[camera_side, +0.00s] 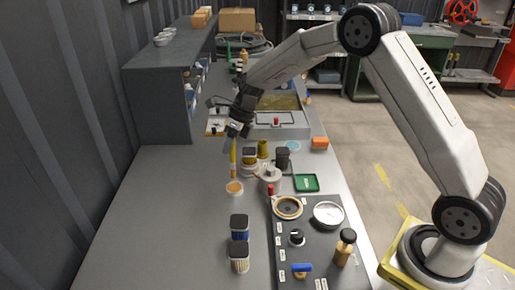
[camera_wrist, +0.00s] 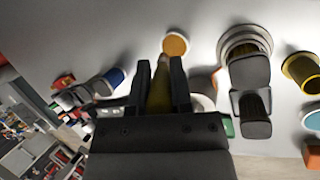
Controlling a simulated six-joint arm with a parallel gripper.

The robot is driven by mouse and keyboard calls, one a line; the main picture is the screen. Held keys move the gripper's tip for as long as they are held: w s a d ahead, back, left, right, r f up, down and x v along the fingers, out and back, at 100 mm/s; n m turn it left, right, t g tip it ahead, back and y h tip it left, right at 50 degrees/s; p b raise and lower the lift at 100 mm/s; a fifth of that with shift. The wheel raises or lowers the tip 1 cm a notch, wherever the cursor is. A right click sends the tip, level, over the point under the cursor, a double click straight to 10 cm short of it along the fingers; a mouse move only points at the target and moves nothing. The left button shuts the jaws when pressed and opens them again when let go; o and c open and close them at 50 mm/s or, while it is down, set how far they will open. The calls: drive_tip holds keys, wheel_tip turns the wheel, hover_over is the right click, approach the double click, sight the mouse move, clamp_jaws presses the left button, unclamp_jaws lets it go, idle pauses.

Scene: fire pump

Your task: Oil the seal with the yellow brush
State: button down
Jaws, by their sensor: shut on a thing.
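My gripper (camera_side: 237,131) is shut on the yellow brush (camera_side: 233,157), which hangs nearly upright below it. In the wrist view the brush (camera_wrist: 160,90) sits between the two fingers (camera_wrist: 162,85). The brush's lower end is at or just above a small white dish with amber contents (camera_side: 235,187); I cannot tell whether it touches. The dish also shows in the wrist view (camera_wrist: 176,45), just beyond the brush. A tan ring, which looks like the seal (camera_side: 288,207), lies on the dark panel to the right and nearer the camera.
The dark panel (camera_side: 310,240) also holds a round white gauge (camera_side: 328,214) and a brown bottle (camera_side: 345,247). A pale pot (camera_side: 270,178) and green tray (camera_side: 306,183) are right of the dish. The bench's left side is clear.

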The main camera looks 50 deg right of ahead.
sight(234, 158)
drive_tip(key=shift+r, duration=1.6)
drive_tip(key=shift+s, duration=0.1)
drive_tip(key=n+g, duration=0.1)
drive_tip(key=n, duration=0.1)
drive_tip(key=s+n+g, duration=0.1)
drive_tip(key=n, duration=0.1)
drive_tip(key=s+r+n, duration=0.1)
drive_tip(key=n, duration=0.1)
drive_tip(key=shift+a+n+g, duration=0.3)
drive_tip(key=shift+g, duration=0.1)
drive_tip(key=s+d+r+n+g+h, duration=0.1)
drive_tip(key=s+r+n+h, duration=0.2)
drive_tip(key=n, duration=0.8)
drive_tip(key=s+d+r+n+g+h, duration=0.1)
drive_tip(key=s+r+n+h, duration=0.2)
drive_tip(key=n, duration=0.8)
drive_tip(key=shift+s+d+r+g+h, duration=0.25)
drive_tip(key=shift+r+h, duration=0.3)
drive_tip(key=shift+h, duration=0.35)
drive_tip(key=shift+w, duration=0.1)
